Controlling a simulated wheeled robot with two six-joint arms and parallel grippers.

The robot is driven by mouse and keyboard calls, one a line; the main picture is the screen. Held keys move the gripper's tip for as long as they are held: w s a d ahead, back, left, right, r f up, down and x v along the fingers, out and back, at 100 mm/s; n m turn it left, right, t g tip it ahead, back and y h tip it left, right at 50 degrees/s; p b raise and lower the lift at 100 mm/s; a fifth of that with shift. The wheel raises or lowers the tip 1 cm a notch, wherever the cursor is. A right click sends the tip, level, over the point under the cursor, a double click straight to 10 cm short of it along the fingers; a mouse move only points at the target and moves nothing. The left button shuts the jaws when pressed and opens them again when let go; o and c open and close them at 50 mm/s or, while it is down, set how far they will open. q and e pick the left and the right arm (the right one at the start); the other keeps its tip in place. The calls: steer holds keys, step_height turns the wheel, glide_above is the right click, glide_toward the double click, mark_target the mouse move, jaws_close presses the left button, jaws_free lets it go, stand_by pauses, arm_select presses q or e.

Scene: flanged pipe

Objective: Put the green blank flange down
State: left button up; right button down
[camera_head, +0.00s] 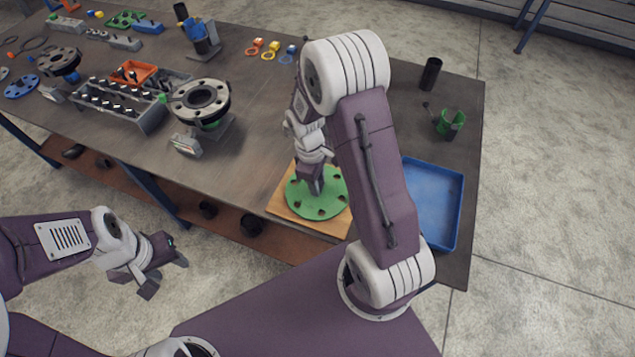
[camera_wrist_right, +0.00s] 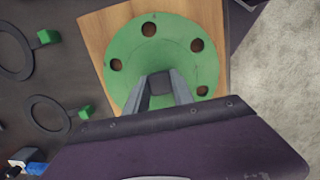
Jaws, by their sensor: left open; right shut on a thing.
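The green blank flange (camera_head: 328,200) is a round disc with several bolt holes. It lies flat over a wooden board (camera_head: 282,206) near the front edge of the table; I cannot tell whether it rests fully on it. In the right wrist view the flange (camera_wrist_right: 185,40) covers much of the board (camera_wrist_right: 99,32). My right gripper (camera_head: 314,190) points down at the flange's middle and is shut on it (camera_wrist_right: 163,88); the exact grip is partly hidden. My left gripper (camera_head: 168,272) is open and empty, in front of the table and away from the flange.
A blue tray (camera_head: 436,205) is right of the board, partly behind my right arm. A flanged pipe (camera_head: 203,100) and a grey bolt rack (camera_head: 150,112) stand to the left. Dark rings (camera_wrist_right: 47,113) lie beside the board.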

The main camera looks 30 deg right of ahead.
steer(key=shift+s, duration=0.1)
steer(key=c, duration=1.1)
jaws_free()
steer(key=shift+f, duration=0.1)
step_height(320, 180, up, 12)
steer(key=w+a, duration=0.1)
steer(key=s+a+f+m, duration=0.1)
steer(key=s+m, duration=0.1)
steer(key=s, duration=0.1)
steer(key=s+a+m+t, duration=0.1)
steer(key=s+m, duration=0.2)
steer(key=s+a+f+m+t+y, duration=0.1)
steer(key=s+a+m, duration=0.1)
steer(key=s+m, duration=0.1)
steer(key=shift+s+f+p, duration=0.15)
steer(key=shift+f+p, duration=0.2)
steer(key=shift+p, duration=0.05)
